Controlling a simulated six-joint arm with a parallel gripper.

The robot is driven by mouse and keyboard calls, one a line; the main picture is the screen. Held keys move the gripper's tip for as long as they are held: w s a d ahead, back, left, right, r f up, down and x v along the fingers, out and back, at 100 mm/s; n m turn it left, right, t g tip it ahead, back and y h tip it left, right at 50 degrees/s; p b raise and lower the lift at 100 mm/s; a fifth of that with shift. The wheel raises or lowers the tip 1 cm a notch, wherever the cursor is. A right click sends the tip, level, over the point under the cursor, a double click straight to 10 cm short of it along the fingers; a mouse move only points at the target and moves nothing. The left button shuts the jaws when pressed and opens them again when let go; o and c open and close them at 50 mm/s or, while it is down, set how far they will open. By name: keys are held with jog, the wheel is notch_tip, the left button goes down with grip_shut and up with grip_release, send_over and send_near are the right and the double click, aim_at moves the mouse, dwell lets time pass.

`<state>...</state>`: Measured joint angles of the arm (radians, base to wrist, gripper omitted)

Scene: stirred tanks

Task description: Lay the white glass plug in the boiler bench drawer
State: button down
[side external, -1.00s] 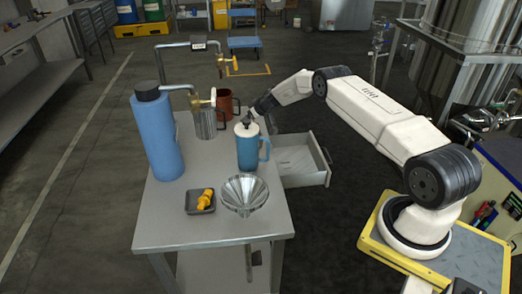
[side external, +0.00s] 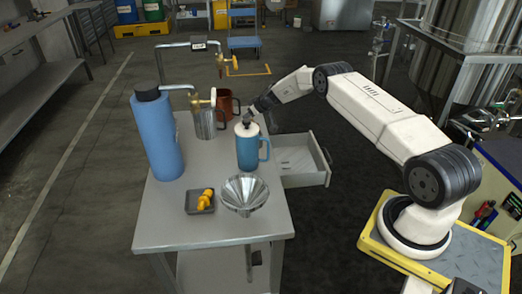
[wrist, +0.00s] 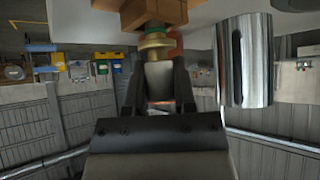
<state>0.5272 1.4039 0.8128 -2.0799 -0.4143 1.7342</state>
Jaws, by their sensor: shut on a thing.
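My gripper (wrist: 160,104) is shut on a small whitish plug (wrist: 159,76), held upright between the fingers in the wrist view. In the side view my gripper (side external: 247,121) is at the mouth of the blue mug (side external: 248,151). White shows just below the fingertips there; I cannot tell plug from mug rim, or whether they touch. The open drawer (side external: 320,174) sticks out from the bench's right side, behind the mug. Its visible pale floor looks empty; its left part is hidden.
On the bench (side external: 163,226) stand a tall blue bottle (side external: 163,140), a steel cup (side external: 206,124), a red-brown mug (side external: 225,104), a steel funnel (side external: 245,193) and a dark tray (side external: 194,208) with yellow pieces.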

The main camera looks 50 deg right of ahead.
notch_tip(320, 180, up, 2)
jog(key=shift+r, duration=0.1)
jog(key=shift+a+v, duration=0.2)
jog(key=shift+v, duration=0.8)
jog(key=s+a+r, duration=0.4)
jog(key=s+r, duration=0.4)
jog(key=s, duration=0.3)
jog(key=shift+s+a+r, duration=0.25)
jog(key=shift+s+a, duration=0.05)
jog(key=shift+a, duration=0.1)
jog(key=shift+f, duration=0.1)
